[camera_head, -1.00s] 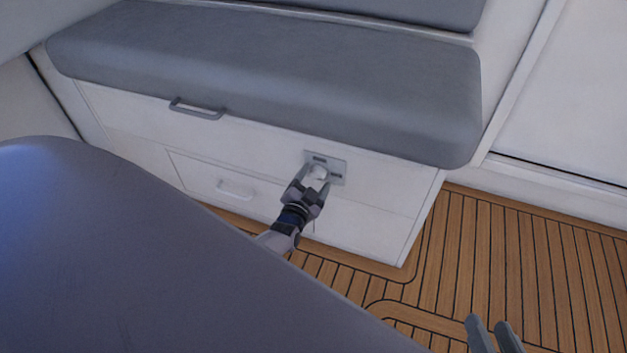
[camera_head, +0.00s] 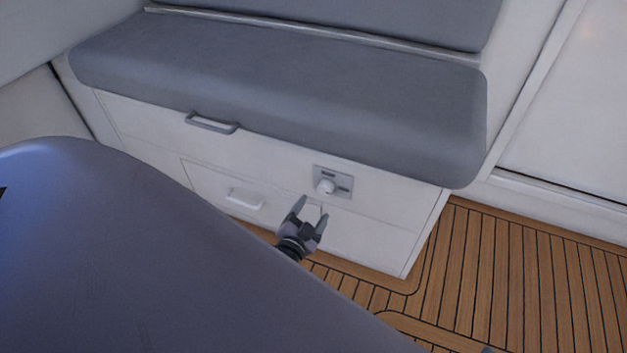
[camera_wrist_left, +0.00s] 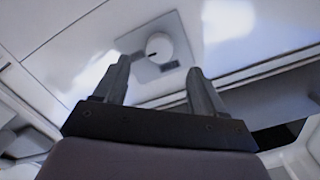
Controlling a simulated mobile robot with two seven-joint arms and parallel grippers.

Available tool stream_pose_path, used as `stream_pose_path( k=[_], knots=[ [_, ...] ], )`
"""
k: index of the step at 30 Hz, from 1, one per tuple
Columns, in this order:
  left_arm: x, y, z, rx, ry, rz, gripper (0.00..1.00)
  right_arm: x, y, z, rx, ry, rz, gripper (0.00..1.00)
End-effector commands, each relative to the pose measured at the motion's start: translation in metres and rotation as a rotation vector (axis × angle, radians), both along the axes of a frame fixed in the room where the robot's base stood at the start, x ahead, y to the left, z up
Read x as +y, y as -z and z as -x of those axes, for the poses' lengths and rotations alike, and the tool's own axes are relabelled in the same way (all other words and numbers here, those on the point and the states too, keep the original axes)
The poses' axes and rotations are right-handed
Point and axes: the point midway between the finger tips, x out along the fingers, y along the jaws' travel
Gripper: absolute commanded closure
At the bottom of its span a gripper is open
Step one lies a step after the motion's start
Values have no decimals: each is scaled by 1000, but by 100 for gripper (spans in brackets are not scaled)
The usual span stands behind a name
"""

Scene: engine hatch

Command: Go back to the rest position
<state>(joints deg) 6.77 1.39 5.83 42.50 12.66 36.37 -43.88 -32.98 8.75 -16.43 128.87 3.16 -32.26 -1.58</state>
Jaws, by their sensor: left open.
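My left gripper (camera_head: 308,213) is open and empty in the head view, a little below and in front of the white knob (camera_head: 326,187). The knob sits on a grey panel plate (camera_head: 345,179) on the white bench front. In the left wrist view the two fingers of my left gripper (camera_wrist_left: 160,85) stand apart, with the knob (camera_wrist_left: 158,47) and its plate (camera_wrist_left: 136,40) beyond them, not touched. My right gripper cannot be made out; only a small dark tip shows at the bottom edge of the head view.
A grey seat cushion (camera_head: 290,90) overhangs the bench front. A grey handle (camera_head: 211,123) and a white drawer handle (camera_head: 245,199) stick out of the front. A large dark rounded surface (camera_head: 150,260) fills the lower left. Open plank floor (camera_head: 530,270) lies at the right.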

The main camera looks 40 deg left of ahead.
Motion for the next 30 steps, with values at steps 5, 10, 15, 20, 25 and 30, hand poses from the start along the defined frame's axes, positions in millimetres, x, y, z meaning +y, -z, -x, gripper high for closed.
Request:
stream_pose_path(
  k=[5, 10, 15, 20, 25, 30],
  knots=[
    [0, 0, 0, 0, 0, 0, 30, 0, 1, 0, 0, 0, 0, 57],
    [0, 0, 0, 0, 0, 0, 30, 0, 1, 0, 1, 0, 0, 57],
    [-1, -8, 2, 6, 8, 9, 30, -1, -6, 0, 4, 1, 2, 57],
    [-9, -41, 16, 47, 56, 64, 30, -7, -28, 2, 19, 16, 11, 57],
    [-27, -87, 43, 124, 123, 160, 30, -17, -54, 5, 43, 39, 30, 57],
    [-50, -135, 74, 216, 175, 261, 30, -28, -78, 11, 67, 62, 48, 57]
  ],
)
